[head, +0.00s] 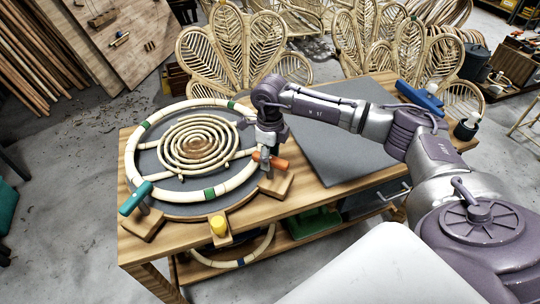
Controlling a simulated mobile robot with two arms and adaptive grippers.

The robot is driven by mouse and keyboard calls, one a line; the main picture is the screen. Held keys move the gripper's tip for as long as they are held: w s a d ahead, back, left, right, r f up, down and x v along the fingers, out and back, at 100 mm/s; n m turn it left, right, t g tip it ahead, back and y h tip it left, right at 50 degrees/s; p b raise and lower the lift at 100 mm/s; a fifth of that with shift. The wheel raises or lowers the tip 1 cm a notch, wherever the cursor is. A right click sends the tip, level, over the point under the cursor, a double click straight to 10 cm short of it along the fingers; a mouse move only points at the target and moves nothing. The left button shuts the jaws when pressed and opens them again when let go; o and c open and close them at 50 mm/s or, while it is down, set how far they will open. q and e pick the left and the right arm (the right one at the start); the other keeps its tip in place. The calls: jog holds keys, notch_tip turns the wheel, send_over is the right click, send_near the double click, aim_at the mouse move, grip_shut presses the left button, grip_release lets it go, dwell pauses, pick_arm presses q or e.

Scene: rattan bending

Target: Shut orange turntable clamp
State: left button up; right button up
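The orange turntable clamp (279,163) sits at the right front edge of the round turntable (212,207), on a wooden block. Its orange handle lies roughly level, pointing right. My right gripper (264,158) comes down from above right at this handle and hides part of it. The fingers look close to or touching the handle, but I cannot tell whether they are closed on it. A teal clamp (135,198) stands at the turntable's left front. A rattan ring (146,130) with green bands lies on the turntable, around a rattan spiral (199,143). My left gripper is out of view.
The wooden table (304,195) carries a dark grey mat (335,150) right of the turntable, mostly clear under my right arm. A yellow knob (218,225) is at the turntable's front. A blue tool (420,97) lies at the far right. Rattan chairs (235,50) stand behind.

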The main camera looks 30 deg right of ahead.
jog(key=shift+r, duration=0.1)
notch_tip(320, 180, up, 12)
dwell(0.5)
dwell(0.4)
